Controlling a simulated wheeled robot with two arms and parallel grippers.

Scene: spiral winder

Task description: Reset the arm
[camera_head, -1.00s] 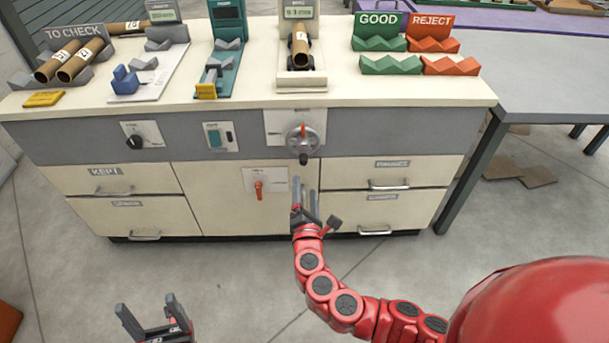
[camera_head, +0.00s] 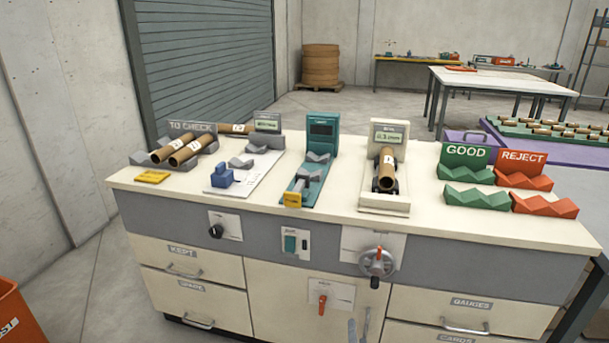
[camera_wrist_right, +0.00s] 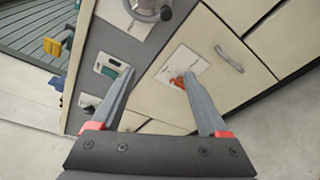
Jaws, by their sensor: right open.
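The rest of my right arm is out of the head view. My left gripper is not in view.
The cabinet front carries a handwheel (camera_head: 377,262), a black knob (camera_head: 216,231) and a switch (camera_head: 291,242). On top stand a gauge with a cardboard tube (camera_head: 386,168), TO CHECK tubes (camera_head: 190,150), and GOOD (camera_head: 465,156) and REJECT (camera_head: 523,169) racks. Grey floor lies right of the cabinet (camera_wrist_right: 298,120).

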